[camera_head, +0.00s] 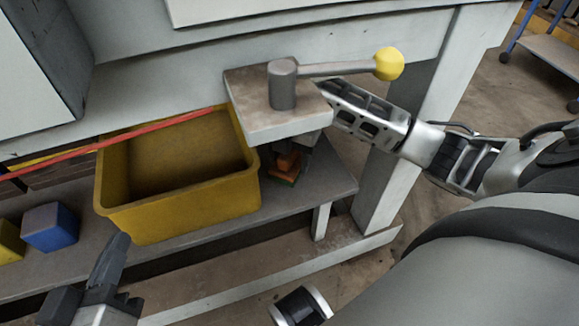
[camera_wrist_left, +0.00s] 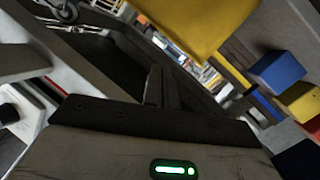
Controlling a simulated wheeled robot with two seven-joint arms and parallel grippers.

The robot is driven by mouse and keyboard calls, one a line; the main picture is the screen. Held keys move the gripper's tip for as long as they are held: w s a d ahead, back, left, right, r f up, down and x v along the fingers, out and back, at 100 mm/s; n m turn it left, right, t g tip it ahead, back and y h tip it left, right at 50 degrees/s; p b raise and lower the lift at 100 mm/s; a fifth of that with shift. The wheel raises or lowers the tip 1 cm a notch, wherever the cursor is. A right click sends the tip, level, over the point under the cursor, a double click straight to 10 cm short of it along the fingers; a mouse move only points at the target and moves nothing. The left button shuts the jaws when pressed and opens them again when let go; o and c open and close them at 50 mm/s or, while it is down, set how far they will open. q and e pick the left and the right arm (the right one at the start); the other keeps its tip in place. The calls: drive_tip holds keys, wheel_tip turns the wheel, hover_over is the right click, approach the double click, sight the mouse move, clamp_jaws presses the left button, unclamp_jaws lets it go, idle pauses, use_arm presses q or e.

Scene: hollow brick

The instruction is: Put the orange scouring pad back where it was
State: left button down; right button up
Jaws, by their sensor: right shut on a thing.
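The orange scouring pad (camera_head: 288,164) shows as a small orange block with a green underside, below the metal block with the lever and over the lower grey shelf. My right gripper (camera_head: 290,151) reaches in from the right behind that block and is shut on the pad. Its fingers are mostly hidden, and I cannot tell whether the pad touches the shelf. My left gripper (camera_head: 119,240) is empty in front of the yellow bin. Its fingers also show in the left wrist view (camera_wrist_left: 162,88), close together and shut.
A yellow bin (camera_head: 183,222) stands on the lower shelf (camera_head: 328,182), with a blue cube (camera_head: 50,228) and a yellow cube (camera_head: 9,242) to its left. The lever with a yellow knob (camera_head: 389,64) overhangs my right arm. A grey leg (camera_head: 392,178) stands right of the shelf.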

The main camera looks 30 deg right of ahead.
drive_tip(key=shift+f+b, duration=0.3)
drive_tip(key=shift+f, duration=0.65)
drive_tip(key=o, duration=1)
drive_tip(key=shift+c, duration=0.2)
use_arm(q)
drive_tip(key=shift+d+r+n+h, duration=0.15)
drive_tip(key=shift+r+n+h, duration=0.15)
drive_tip(key=shift+h, duration=0.1)
